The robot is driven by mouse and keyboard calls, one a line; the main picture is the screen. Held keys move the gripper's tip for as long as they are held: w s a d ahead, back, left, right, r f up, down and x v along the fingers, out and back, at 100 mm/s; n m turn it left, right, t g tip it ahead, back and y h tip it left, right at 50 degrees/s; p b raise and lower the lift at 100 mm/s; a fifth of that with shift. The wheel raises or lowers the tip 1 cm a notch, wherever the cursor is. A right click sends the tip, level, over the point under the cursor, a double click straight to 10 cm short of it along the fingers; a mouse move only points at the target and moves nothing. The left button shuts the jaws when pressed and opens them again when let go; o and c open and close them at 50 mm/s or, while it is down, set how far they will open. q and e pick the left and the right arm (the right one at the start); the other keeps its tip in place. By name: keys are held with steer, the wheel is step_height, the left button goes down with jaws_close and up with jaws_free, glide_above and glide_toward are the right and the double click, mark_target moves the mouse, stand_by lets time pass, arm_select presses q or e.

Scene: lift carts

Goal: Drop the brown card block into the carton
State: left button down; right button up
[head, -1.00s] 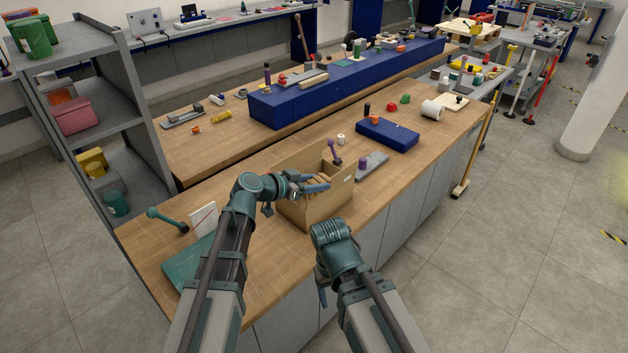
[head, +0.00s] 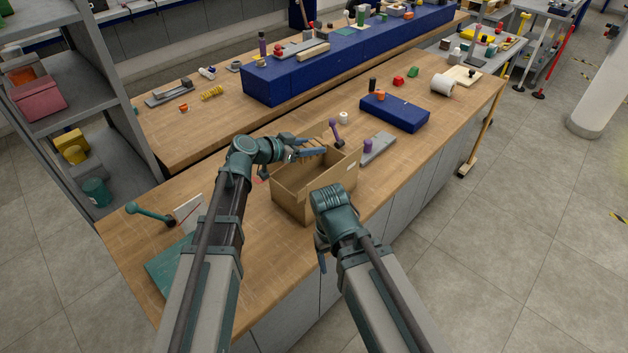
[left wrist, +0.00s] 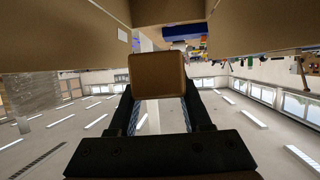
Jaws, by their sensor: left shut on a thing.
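The open carton (head: 317,197) stands on the wooden workbench with its flaps up and its inside partly visible. My left gripper (head: 312,153) is at the carton's far left rim, seemingly above the opening. It is shut on the brown card block (left wrist: 157,76), which shows clearly between the fingers in the left wrist view. In the head view the block is hard to tell from the gripper and carton. My right gripper (head: 322,258) hangs low in front of the bench edge, mostly hidden by its own wrist, so its jaws cannot be judged.
A purple-handled tool (head: 337,134) stands just behind the carton, near a grey plate (head: 379,149) with a purple piece. A blue box (head: 395,113) lies farther right. A green lever (head: 148,212) and teal board (head: 172,262) lie left. Bare bench lies left of the carton.

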arm_select(q)
steer(key=shift+w+f+b, duration=0.2)
steer(key=shift+f+b, duration=0.2)
steer(key=shift+f, duration=0.2)
steer(key=shift+w+f+b, duration=0.15)
steer(key=shift+f+b, duration=0.25)
steer(key=shift+f, duration=0.15)
steer(key=shift+f, duration=0.1)
step_height(320, 180, down, 6)
steer(key=b, duration=0.6)
steer(key=shift+c, duration=1.3)
jaws_free()
